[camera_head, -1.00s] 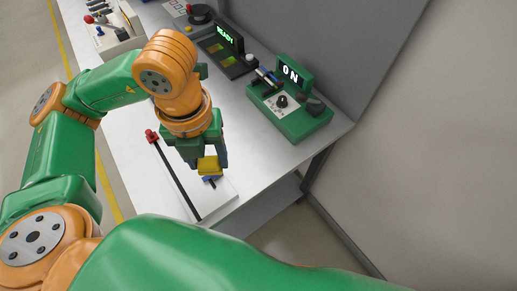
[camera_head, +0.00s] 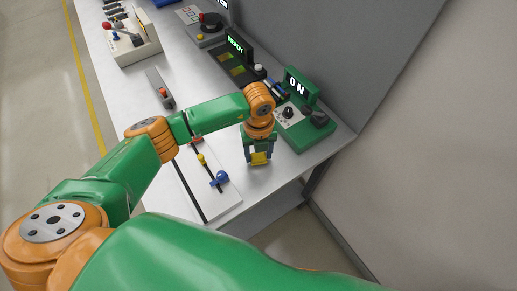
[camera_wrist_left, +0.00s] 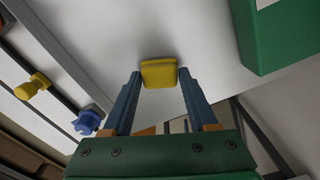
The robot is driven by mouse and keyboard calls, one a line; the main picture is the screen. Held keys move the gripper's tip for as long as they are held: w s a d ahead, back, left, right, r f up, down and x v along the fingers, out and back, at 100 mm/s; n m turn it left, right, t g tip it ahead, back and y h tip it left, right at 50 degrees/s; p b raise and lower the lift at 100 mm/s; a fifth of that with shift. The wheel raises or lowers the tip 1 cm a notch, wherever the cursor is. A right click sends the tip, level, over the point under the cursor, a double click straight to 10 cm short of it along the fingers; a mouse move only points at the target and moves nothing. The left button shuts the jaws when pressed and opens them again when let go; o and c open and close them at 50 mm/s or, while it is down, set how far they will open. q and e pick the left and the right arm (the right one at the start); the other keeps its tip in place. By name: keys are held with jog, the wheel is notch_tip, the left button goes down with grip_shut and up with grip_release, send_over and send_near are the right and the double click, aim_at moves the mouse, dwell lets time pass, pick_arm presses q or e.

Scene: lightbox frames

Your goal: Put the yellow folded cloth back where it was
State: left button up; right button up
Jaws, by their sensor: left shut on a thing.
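The yellow folded cloth (camera_head: 260,158) is a small yellow block-like piece held between the fingertips of my left gripper (camera_head: 259,154). In the left wrist view the cloth (camera_wrist_left: 159,73) sits between the two blue fingers, over the pale table top (camera_wrist_left: 200,35). In the head view the gripper points down over the table, in front of the green box with the lit "ON" sign (camera_head: 300,125) and to the right of the white slider board (camera_head: 225,203). I cannot tell whether the cloth touches the table. My right gripper is in neither view.
The white board carries dark rails with a yellow knob (camera_head: 201,159) and a blue knob (camera_head: 219,179). A dark device with a "READY" sign (camera_head: 236,43) stands farther back. A grey panel (camera_head: 330,60) bounds the table on the right. Bare table lies around the gripper.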

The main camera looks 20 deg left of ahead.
aim_at(259, 155)
pick_arm(q)
jog(key=shift+f, duration=0.2)
jog(key=o, duration=1.2)
jog(key=shift+r, duration=0.25)
jog(key=shift+w+r, duration=0.1)
jog(key=shift+r, duration=0.25)
notch_tip(259, 155, up, 11)
jog(key=b, duration=0.3)
jog(key=shift+r, duration=0.1)
